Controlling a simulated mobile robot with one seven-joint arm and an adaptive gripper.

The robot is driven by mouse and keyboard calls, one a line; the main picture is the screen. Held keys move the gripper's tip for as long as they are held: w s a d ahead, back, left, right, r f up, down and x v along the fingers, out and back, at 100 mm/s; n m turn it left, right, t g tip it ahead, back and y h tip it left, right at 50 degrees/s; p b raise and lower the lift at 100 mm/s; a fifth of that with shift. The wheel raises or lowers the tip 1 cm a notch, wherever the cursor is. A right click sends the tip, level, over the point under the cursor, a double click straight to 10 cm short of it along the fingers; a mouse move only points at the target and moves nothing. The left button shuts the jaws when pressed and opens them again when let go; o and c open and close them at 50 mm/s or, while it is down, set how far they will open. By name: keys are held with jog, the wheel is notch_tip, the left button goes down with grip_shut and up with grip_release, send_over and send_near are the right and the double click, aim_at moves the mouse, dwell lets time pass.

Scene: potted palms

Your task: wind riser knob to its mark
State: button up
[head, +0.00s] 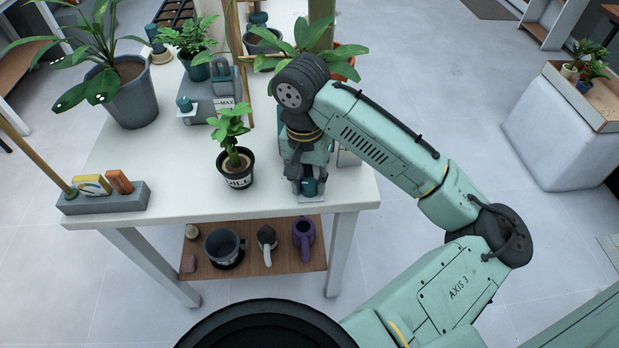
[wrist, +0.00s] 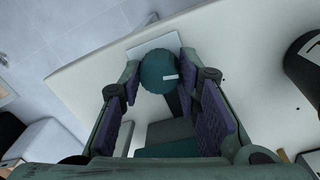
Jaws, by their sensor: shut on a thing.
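A round teal knob (head: 309,187) stands by the front right edge of the white table, under my gripper (head: 303,176). The wrist view shows the knob (wrist: 158,70) from above, with a short white line on its top pointing to the right. A pale square plate (wrist: 150,42) lies beneath it. My gripper (wrist: 160,78) is shut on the knob, with a purple-padded finger on each side. I cannot make out a mark on the plate. My gripper hides much of the device behind the knob in the head view.
A small potted plant (head: 234,160) stands just left of my gripper. Further left are a grey unit with another teal knob (head: 184,104) and a "MAX" label, a large potted palm (head: 124,88), and a grey holder (head: 105,197). The front middle of the white table (head: 190,208) is clear.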

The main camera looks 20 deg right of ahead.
jog(key=n, duration=1.2)
jog(key=shift+n+t, duration=0.3)
jog(key=shift+n, duration=0.1)
jog(key=n+b, duration=0.1)
jog(key=n, duration=0.5)
jog(key=shift+s, duration=0.1)
jog(key=n+b, duration=0.1)
jog(key=n, duration=0.5)
jog(key=shift+f+n, duration=0.1)
jog(key=shift+n, duration=0.3)
jog(key=n+b, duration=0.1)
jog(key=n, duration=0.5)
jog(key=shift+y, duration=0.4)
jog(key=n+b, duration=0.1)
jog(key=n, duration=0.5)
jog(key=shift+d+n, duration=0.1)
jog(key=shift+n, duration=0.2)
jog(key=n+b, duration=0.1)
jog(key=n, duration=1)
jog(key=shift+n, duration=0.5)
